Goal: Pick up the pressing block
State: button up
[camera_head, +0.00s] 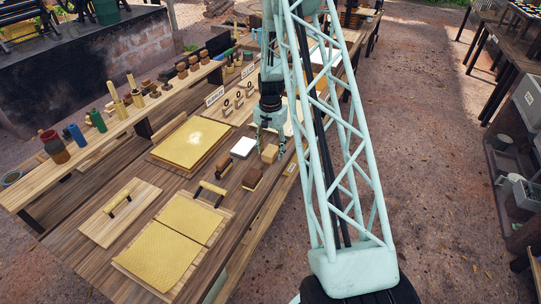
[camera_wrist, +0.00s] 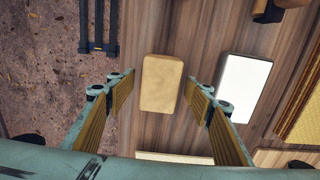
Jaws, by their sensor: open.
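A tan rectangular block (camera_wrist: 161,83), which I take to be the pressing block, lies flat on the brown wooden table. It also shows in the head view (camera_head: 270,154), near the table's right edge. My gripper (camera_wrist: 162,77) is open, pointing down, with one finger to each side of the block in the wrist view. In the head view my gripper (camera_head: 269,143) hangs just above and behind the block. I see no contact, and the exact height is hard to tell. A white block (camera_wrist: 242,90) lies to the right of the tan one, and also in the head view (camera_head: 243,147).
Yellow sheets on boards (camera_head: 160,255) cover the near table. A raised shelf (camera_head: 90,158) with bottles and tools runs along the left. The ground right of the table is open.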

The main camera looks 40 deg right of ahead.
aim_at(271, 151)
jog(key=shift+c, duration=0.5)
jog(key=c, duration=0.9)
jog(key=shift+r, duration=0.1)
jog(key=shift+r, duration=1.55)
jog(key=shift+s+a+r, duration=0.1)
jog(key=shift+s, duration=0.05)
jog(key=s+a, duration=0.2)
jog(key=s, duration=0.2)
jog(key=s+a+r+b, duration=0.1)
jog(key=s+a, duration=0.2)
jog(key=s, duration=0.2)
jog(key=s+a+b, duration=0.1)
jog(key=s+a, duration=0.1)
jog(key=s, duration=0.2)
jog(key=shift+s+a+r, duration=0.25)
jog(key=shift+s, duration=0.1)
jog(key=shift+o, duration=0.6)
jog(key=shift+a, duration=0.1)
